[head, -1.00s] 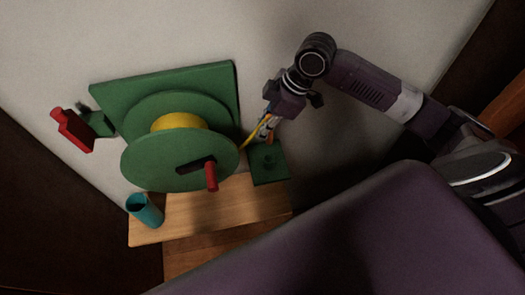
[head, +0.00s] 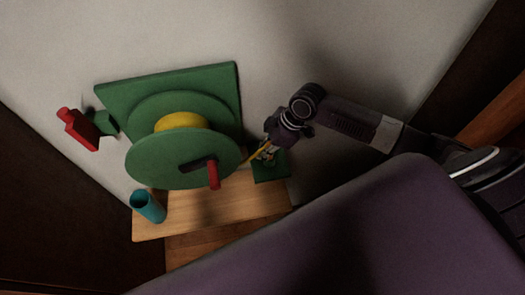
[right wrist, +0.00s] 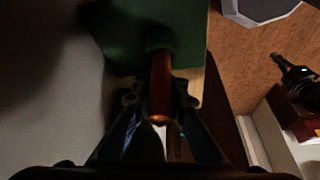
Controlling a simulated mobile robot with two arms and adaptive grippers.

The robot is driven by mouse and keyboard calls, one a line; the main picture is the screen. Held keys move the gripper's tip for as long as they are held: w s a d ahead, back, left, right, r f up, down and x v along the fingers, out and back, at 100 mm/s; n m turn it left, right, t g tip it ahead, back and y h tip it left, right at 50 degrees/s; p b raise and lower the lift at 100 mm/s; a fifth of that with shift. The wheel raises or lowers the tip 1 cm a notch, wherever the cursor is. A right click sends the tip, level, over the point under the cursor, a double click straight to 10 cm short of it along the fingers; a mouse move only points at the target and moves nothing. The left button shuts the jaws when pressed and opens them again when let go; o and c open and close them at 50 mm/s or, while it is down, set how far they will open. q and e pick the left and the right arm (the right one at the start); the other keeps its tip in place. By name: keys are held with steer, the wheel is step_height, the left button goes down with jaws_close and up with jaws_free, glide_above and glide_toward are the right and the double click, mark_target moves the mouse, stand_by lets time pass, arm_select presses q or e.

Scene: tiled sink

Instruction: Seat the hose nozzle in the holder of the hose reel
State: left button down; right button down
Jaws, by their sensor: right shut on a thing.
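The hose reel (head: 183,160) is green, with a yellow hose on its drum and a red crank handle. The holder (head: 272,172) is a green block at the reel's right, on the wooden shelf. My right gripper (head: 267,154) is directly over it and partly hides it. In the right wrist view the gripper is shut on the orange-brown nozzle (right wrist: 160,85). The nozzle's far end lines up with the round collar of the holder (right wrist: 180,40). I cannot tell whether its end is inside the collar or just before it. My left gripper is out of view.
A teal cup (head: 149,206) stands at the left end of the wooden shelf (head: 215,206). A red part (head: 79,129) on a green bracket sticks out left of the reel. The pale wall is close behind.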

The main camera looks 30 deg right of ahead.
steer(key=shift+f, duration=0.15)
steer(key=c, duration=1.9)
jaws_free()
steer(key=shift+c, duration=0.2)
steer(key=b+v, duration=0.2)
steer(key=v, duration=1)
steer(key=shift+r, duration=0.2)
